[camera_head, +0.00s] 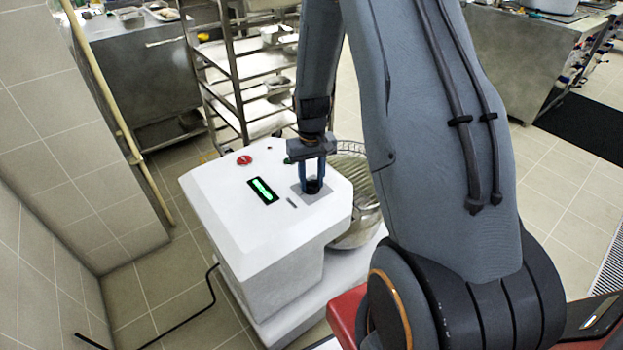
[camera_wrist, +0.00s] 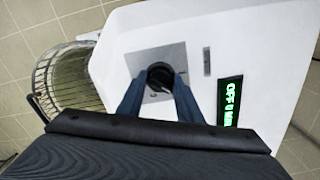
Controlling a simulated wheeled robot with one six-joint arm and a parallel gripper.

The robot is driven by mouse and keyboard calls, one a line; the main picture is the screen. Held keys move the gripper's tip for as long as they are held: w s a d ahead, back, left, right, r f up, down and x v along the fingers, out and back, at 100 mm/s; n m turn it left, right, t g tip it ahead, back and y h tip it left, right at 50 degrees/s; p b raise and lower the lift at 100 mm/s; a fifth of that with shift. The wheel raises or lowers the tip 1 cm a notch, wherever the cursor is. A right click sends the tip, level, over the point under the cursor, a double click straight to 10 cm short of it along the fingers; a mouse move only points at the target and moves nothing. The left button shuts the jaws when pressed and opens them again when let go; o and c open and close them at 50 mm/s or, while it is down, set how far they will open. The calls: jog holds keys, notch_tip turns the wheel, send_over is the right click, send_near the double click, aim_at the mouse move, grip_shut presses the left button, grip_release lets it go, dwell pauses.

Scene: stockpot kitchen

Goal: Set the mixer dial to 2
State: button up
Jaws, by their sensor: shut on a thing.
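The white mixer (camera_head: 270,230) stands on the floor in front of me. Its black dial (camera_head: 312,186) sits on a grey square plate on the top face. It also shows in the wrist view (camera_wrist: 160,76). My gripper (camera_head: 313,178) points down from above with its blue fingers shut on the dial, one on each side. The wrist view shows the two fingers (camera_wrist: 160,88) around it. A green-lit display (camera_head: 263,190) lies left of the dial. In the wrist view the display (camera_wrist: 230,101) reads "OFF" with further characters partly cut off. The dial's pointer mark is too small to read.
A red button (camera_head: 245,160) is on the mixer's top. A metal bowl with a wire guard (camera_head: 357,190) is at the mixer's right. A rack (camera_head: 250,70) stands behind. A black cable (camera_head: 190,318) lies on the floor at left.

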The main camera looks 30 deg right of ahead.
aim_at(311, 180)
jog(key=shift+m, duration=1.6)
jog(key=o, duration=1)
jog(key=shift+o, duration=0.2)
jog(key=shift+r, duration=0.1)
jog(key=shift+r+b, duration=0.35)
jog(key=shift+r, duration=3.5)
